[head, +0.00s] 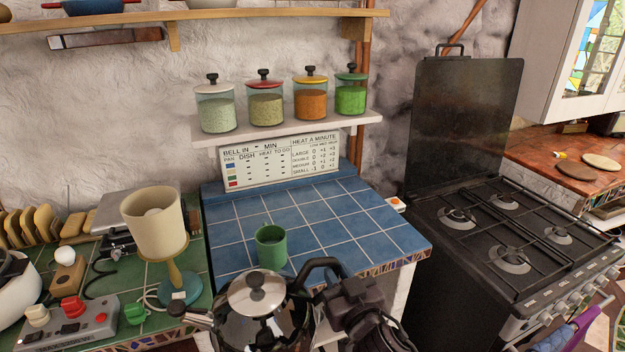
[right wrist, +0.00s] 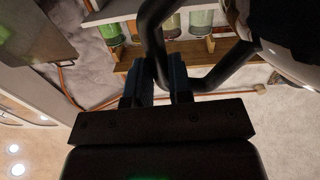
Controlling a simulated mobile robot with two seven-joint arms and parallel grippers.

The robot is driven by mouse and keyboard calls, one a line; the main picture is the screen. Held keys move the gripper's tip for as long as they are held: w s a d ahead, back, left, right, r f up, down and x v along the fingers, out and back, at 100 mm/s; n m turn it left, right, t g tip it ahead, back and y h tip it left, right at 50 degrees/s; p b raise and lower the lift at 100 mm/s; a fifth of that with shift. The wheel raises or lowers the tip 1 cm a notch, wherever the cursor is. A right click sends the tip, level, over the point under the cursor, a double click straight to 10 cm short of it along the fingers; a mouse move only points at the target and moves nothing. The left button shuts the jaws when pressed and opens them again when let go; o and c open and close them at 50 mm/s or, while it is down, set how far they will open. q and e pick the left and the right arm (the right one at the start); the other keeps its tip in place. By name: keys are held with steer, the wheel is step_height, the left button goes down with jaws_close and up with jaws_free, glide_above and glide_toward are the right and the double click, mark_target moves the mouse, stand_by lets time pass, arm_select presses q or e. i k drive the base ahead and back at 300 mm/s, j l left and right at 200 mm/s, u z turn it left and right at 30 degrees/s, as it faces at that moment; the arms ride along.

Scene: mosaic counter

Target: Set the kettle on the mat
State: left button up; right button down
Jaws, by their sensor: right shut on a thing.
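The shiny dark kettle (head: 262,310) with a steel lid and black knob is at the bottom middle of the head view, in front of the blue tiled counter. My right gripper (head: 345,297) is shut on its black handle (head: 322,264). In the right wrist view the handle (right wrist: 152,30) passes between the fingers of the right gripper (right wrist: 160,78). The kettle's base is cut off by the frame's lower edge, so I cannot tell its height. I cannot pick out a mat for certain. My left gripper is not in view.
A green mug (head: 271,247) stands on the blue counter (head: 345,222), just behind the kettle. A lamp (head: 155,225) stands left. Several jars (head: 265,105) line a shelf. A black stove (head: 510,245) and two flat discs (head: 602,161) are right. The counter's back and right are clear.

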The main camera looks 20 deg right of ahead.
mark_target(602, 161)
steer(key=k+l, duration=0.1)
steer(key=l, duration=0.3)
steer(key=k+l, duration=0.1)
steer(key=l, duration=0.3)
steer(key=k+l, duration=0.1)
steer(key=l, duration=0.3)
steer(key=k+l, duration=0.1)
steer(key=l, duration=0.3)
steer(key=k+l, duration=0.1)
steer(key=l, duration=0.3)
steer(key=k+l, duration=0.15)
steer(key=l, duration=1.05)
steer(key=k+l, duration=0.15)
steer(key=l, duration=0.6)
